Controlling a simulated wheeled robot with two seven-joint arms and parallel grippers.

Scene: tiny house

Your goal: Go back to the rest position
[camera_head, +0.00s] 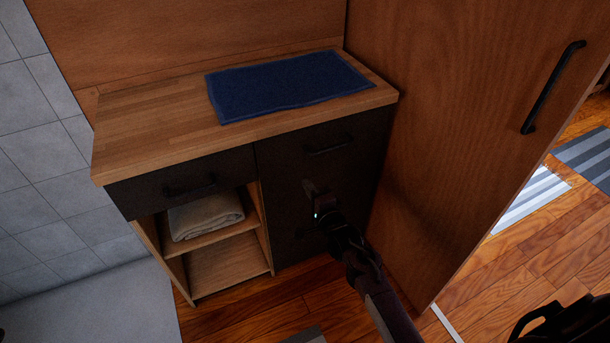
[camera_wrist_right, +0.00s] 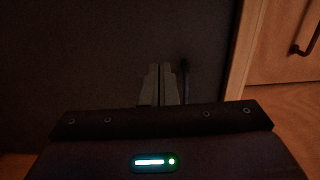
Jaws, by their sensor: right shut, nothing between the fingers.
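My right gripper (camera_head: 309,187) is in front of the dark drawer fronts of a low cabinet (camera_head: 285,170), with its arm coming in from the lower right. In the right wrist view its two fingers (camera_wrist_right: 161,85) are together with nothing between them, facing a dark cabinet front (camera_wrist_right: 80,60). I cannot tell whether the fingertips touch that front. My left gripper is not in view.
A dark blue mat (camera_head: 285,88) lies on the wooden cabinet top (camera_head: 150,130). A folded towel (camera_head: 205,216) sits on an open shelf at left. A tall wooden door (camera_head: 450,110) with a black handle (camera_head: 553,88) stands close at right. Striped rugs (camera_head: 530,200) lie beyond.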

